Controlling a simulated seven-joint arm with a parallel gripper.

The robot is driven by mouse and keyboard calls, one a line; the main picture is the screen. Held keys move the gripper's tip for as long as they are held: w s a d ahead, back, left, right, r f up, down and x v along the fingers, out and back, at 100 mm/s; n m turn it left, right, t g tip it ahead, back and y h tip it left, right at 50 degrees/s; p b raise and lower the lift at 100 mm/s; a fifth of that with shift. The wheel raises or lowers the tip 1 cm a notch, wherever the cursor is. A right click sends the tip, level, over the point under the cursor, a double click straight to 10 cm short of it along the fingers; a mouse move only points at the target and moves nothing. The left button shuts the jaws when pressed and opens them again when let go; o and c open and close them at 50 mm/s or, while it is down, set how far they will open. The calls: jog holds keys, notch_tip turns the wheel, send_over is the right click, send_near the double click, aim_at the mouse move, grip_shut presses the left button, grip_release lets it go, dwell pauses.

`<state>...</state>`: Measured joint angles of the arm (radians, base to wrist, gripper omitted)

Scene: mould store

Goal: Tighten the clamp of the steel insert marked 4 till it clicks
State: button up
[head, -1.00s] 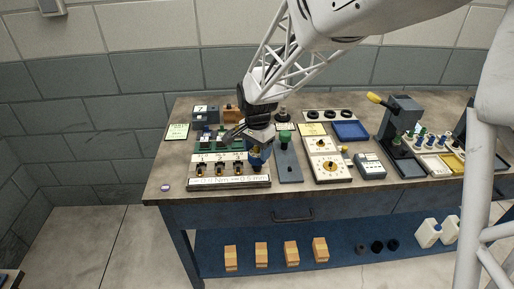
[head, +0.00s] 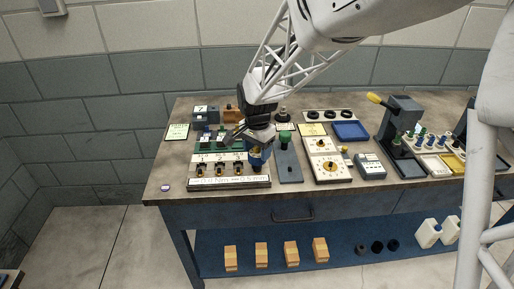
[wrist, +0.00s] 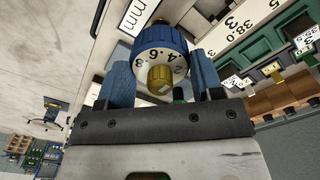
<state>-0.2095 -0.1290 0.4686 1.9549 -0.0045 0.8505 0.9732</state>
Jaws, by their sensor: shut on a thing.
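The low white rack (head: 228,182) at the bench's front left holds a row of inserts marked 1, 2 and 3 with small black and brass clamps (head: 220,169). My gripper (head: 258,146) is over the rack's right end and hides the mark there, so I cannot read a 4. Its blue fingers (wrist: 163,80) are shut on a round blue knob (wrist: 160,40) with a white number scale and a brass centre.
Behind the rack are green trays (wrist: 264,50) with numbered labels. A grey plate with a green knob (head: 285,141) stands close to the right of my gripper, then white dial panels (head: 330,171). Bare bench (head: 172,163) lies left of the rack.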

jog(key=shift+r, duration=0.15)
jog(key=shift+r, duration=2.3)
